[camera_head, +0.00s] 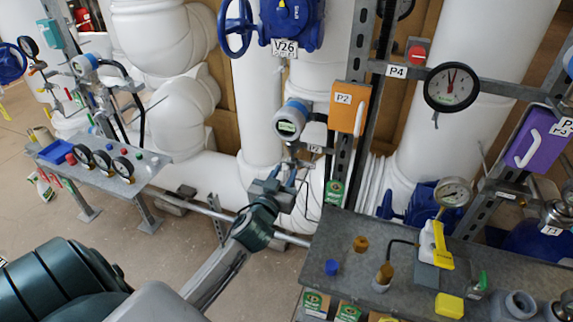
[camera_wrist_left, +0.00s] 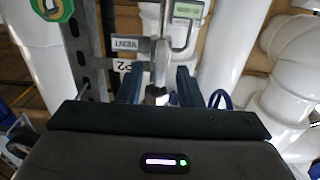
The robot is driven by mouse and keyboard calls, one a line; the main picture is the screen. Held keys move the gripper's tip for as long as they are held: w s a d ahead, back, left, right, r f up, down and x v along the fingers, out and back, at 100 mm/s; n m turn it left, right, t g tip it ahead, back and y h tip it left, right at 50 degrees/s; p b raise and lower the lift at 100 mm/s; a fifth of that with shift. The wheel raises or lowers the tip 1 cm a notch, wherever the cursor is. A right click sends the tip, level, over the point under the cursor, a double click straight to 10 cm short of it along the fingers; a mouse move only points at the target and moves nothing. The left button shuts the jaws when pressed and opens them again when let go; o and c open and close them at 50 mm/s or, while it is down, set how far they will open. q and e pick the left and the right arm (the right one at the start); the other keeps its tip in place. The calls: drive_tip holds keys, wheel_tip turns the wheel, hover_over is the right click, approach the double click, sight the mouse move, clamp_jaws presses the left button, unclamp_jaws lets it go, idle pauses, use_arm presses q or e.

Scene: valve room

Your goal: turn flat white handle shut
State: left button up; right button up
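My left gripper (camera_head: 290,176) is below the grey-and-blue transmitter (camera_head: 291,121) in the head view. In the left wrist view its two dark blue fingers (camera_wrist_left: 159,84) stand apart, with gaps on both sides of a metal fitting (camera_wrist_left: 156,95). A narrow pale, flat-looking piece (camera_wrist_left: 162,52) stands upright just beyond the fingertips, beside the VENT tag (camera_wrist_left: 125,44). It may be the flat white handle; I cannot tell its turn position for sure. In the head view the gripper and small piping hide this spot. My right gripper does not show.
The P2 tag (camera_wrist_left: 121,65) and a slotted metal post (camera_wrist_left: 93,50) are close to the fingers. An orange box (camera_head: 348,107) with a white grip is to the right. A grey bench (camera_head: 340,240) with loose parts stands at front right. Large white pipes (camera_head: 258,90) stand behind.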

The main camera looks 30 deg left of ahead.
use_arm(q)
drive_tip(key=shift+x, duration=0.8)
drive_tip(key=shift+w, duration=0.15)
drive_tip(key=c, duration=0.7)
clamp_jaws()
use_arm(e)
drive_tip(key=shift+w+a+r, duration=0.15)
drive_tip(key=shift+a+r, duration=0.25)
